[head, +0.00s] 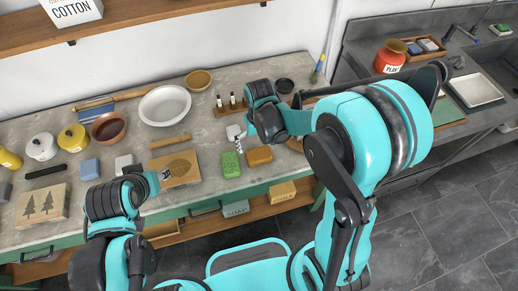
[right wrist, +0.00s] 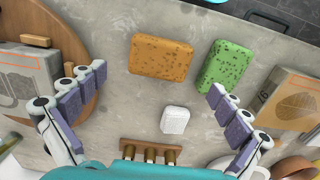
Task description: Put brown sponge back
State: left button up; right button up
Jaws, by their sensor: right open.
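The brown sponge (head: 259,156) lies flat on the grey counter, just right of a green sponge (head: 231,164). In the right wrist view the brown sponge (right wrist: 161,57) is speckled orange-brown and lies apart from the green sponge (right wrist: 226,66). My right gripper (head: 240,143) is above the counter near the brown sponge. Its fingers (right wrist: 158,98) are spread wide with nothing between them; the brown sponge lies beyond the fingertips. My left gripper (head: 163,176) is near the printed wood block at the left; its fingers are too small to judge.
A small white block (right wrist: 175,119) and a rack of small bottles (right wrist: 150,152) stand near the sponges. A printed wood block (head: 175,168) lies left of the green sponge. A small tray with coloured blocks (head: 428,45) stands at the far right, next to a red jar (head: 389,60).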

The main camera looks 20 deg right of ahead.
aim_at(259, 154)
jog(key=s+d+r+t, duration=0.2)
jog(key=s+r+t, duration=0.1)
jog(key=s+r, duration=0.2)
jog(key=s+d+r+t, duration=0.2)
jog(key=s+r+t, duration=0.2)
jog(key=r, duration=0.6)
jog(key=shift+s+d+p, duration=0.35)
jog(key=shift+s+p, duration=0.1)
jog(key=shift+s, duration=0.15)
jog(key=shift+f, duration=0.1)
